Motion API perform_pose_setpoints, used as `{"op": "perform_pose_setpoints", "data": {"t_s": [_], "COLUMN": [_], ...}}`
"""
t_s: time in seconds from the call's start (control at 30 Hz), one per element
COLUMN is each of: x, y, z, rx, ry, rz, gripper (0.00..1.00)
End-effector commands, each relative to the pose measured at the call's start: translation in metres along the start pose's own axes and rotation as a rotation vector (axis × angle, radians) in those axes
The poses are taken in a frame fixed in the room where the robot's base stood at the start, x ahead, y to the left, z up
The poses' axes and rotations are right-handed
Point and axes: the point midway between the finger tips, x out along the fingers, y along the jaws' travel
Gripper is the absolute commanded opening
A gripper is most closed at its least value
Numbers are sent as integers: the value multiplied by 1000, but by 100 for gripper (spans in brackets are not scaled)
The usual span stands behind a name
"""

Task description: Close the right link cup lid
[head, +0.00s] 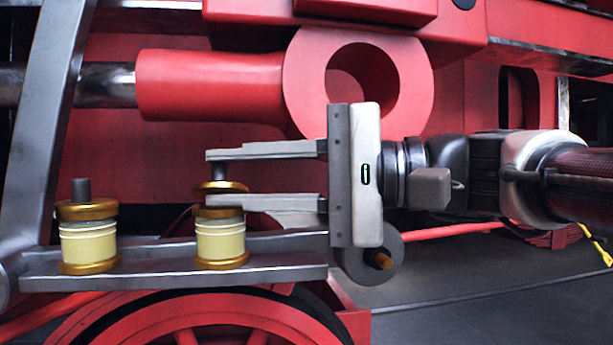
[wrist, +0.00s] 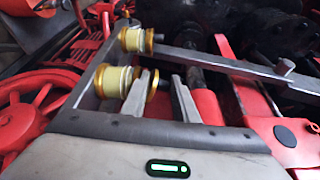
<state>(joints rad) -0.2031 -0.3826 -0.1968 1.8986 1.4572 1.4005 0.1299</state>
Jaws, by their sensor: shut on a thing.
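The right link cup (head: 220,242) is cream with gold bands and stands upright on a grey metal bar. Its gold lid (head: 221,187), with a dark knob on top, sits above the cup and looks higher than its neighbour's lid. My gripper (head: 208,178) reaches in from the right. One finger is level with the knob's top and the other crosses in front of the cup's upper rim, with the lid between them. That lower finger hides where lid and cup meet. In the wrist view the gold lid (wrist: 152,86) shows between the fingers (wrist: 162,84).
A matching left cup (head: 88,243) stands on the bar (head: 170,277), its gold lid and knob on top. A red rod with a large ring eye (head: 415,90) is close above my gripper. A slanted grey link (head: 40,120) rises at left. A red wheel (head: 190,315) lies below.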

Motion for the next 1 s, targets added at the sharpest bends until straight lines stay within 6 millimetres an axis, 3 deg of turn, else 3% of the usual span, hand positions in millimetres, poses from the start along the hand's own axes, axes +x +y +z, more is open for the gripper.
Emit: {"op": "perform_pose_setpoints", "data": {"t_s": [0.77,0.8,0.83,1.0], "x": [-1,-1,-1,0], "y": [-4,-4,-4,-2], "z": [0,0,0,0], "rx": [-5,-5,-5,-2], "ry": [4,4,4,2], "rz": [-8,-8,-7,-4], "gripper": [4,32,37,38]}}
